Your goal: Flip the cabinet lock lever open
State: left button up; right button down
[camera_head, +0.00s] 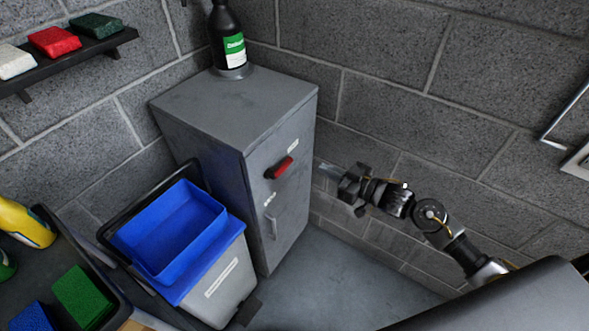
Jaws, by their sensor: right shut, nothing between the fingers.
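The grey metal cabinet (225,110) stands in the corner with its door closed. A red lock lever (279,168) sits on the upper part of its door, tilted up to the right. A small vertical handle (271,227) is lower on the door. My right gripper (325,171) is shut and empty, to the right of the red lever and apart from it in the picture, its fingers pointing left toward the cabinet. My left gripper is not in view.
A grey bin with a blue inner tub (178,229) stands in front of the cabinet's left side. A dark bottle (229,40) stands on the cabinet. A shelf (70,62) with several pads is at upper left. Clear floor (335,280) lies right of the cabinet.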

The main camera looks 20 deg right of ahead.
aim_at(280, 168)
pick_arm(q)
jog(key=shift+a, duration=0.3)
pick_arm(e)
jog(key=shift+s+a+r+y, duration=0.1)
jog(key=shift+a+r+y, duration=0.1)
jog(key=shift+r, duration=0.2)
jog(key=shift+s+a+r+y, duration=0.1)
jog(key=shift+a+r, duration=0.05)
jog(key=shift+r, duration=0.25)
